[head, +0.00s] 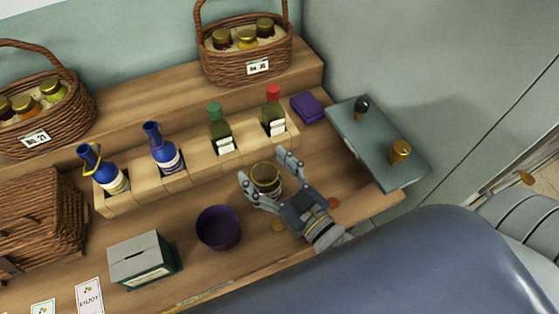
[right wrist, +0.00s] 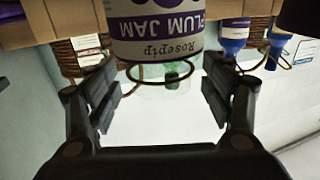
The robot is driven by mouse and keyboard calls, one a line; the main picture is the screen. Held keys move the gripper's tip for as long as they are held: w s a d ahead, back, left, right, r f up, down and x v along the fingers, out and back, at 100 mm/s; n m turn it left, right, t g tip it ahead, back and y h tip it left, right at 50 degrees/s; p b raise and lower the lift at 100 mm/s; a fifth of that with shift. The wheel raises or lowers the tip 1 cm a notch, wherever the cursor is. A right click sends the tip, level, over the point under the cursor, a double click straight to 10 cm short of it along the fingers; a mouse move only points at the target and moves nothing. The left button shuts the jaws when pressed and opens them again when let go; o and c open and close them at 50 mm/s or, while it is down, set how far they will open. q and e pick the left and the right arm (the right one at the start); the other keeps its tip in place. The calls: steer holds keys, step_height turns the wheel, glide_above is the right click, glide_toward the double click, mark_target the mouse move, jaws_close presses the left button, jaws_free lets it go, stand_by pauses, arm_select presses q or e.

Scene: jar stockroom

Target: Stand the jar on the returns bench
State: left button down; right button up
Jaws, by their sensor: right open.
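A jar (head: 267,181) with a gold-brown top stands upright on the wooden counter (head: 345,182) in the head view. In the right wrist view the jar (right wrist: 155,32) shows a white and purple label reading "PLUM JAM", upside down. My right gripper (head: 268,174) is open, with its fingers spread on either side of the jar. In the right wrist view the jar lies ahead between the open fingers (right wrist: 160,85); whether they touch it I cannot tell. My left gripper is not in view. No label shows which surface is the returns bench.
A purple bowl (head: 218,228) and a grey-topped box (head: 143,258) stand left of the jar. Behind is a wooden rack (head: 195,172) with several bottles. Baskets stand on the back shelf.

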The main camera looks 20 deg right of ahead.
steer(key=b+v, duration=0.2)
steer(key=v, duration=0.8)
steer(key=shift+s+f, duration=0.1)
steer(key=shift+s, duration=0.15)
steer(key=shift+s+d, duration=0.25)
steer(key=shift+s, duration=0.4)
